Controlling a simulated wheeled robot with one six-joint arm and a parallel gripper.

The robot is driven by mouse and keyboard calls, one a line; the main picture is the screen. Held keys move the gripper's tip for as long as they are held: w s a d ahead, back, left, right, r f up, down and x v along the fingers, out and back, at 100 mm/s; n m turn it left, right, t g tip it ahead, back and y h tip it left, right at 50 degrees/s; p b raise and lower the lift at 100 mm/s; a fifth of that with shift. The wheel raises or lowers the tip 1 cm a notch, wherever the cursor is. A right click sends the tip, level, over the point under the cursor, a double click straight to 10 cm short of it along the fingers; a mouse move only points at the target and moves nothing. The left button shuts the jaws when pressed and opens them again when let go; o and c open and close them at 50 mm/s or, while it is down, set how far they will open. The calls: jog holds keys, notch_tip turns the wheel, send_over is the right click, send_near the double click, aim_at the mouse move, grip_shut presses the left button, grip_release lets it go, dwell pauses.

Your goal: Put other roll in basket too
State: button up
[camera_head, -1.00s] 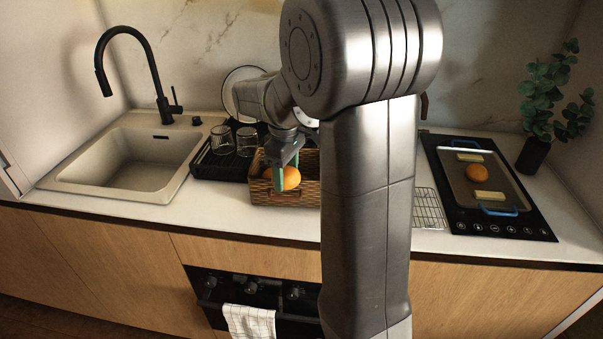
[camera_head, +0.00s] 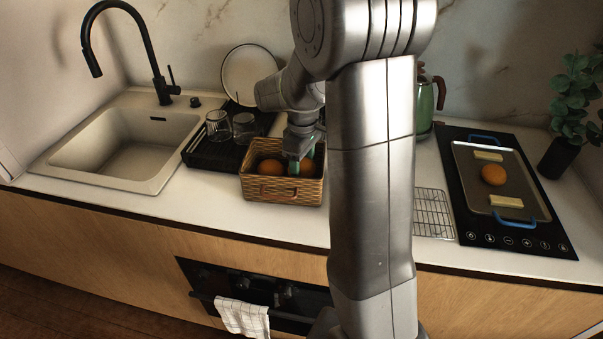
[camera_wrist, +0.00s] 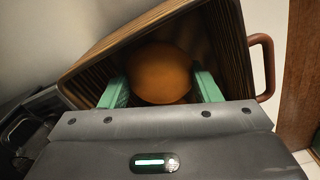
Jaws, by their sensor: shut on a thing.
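The woven basket (camera_head: 283,197) stands on the counter left of my arm. One round orange-brown roll (camera_head: 270,168) lies in its left part. My gripper (camera_head: 297,167) reaches down into the right part and is shut on another such roll (camera_head: 306,167). In the wrist view the green fingers stand on either side of this roll (camera_wrist: 160,72), inside the basket walls (camera_wrist: 236,45). I cannot tell whether the held roll touches the basket floor. A third orange-brown round roll (camera_head: 493,175) lies on the tray (camera_head: 473,186) on the cooktop.
A black drying rack (camera_head: 207,158) with two glasses and a plate (camera_head: 248,72) stands close left of the basket. The sink (camera_head: 125,145) is further left. A wire rack (camera_head: 433,213) and a green kettle (camera_head: 425,105) are right of my arm.

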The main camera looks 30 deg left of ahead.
aim_at(302, 175)
jog(key=shift+f, duration=1.85)
jog(key=shift+f, duration=0.2)
jog(key=o, duration=1)
jog(key=shift+r, duration=0.1)
notch_tip(302, 175, up, 12)
jog(key=shift+r, duration=0.15)
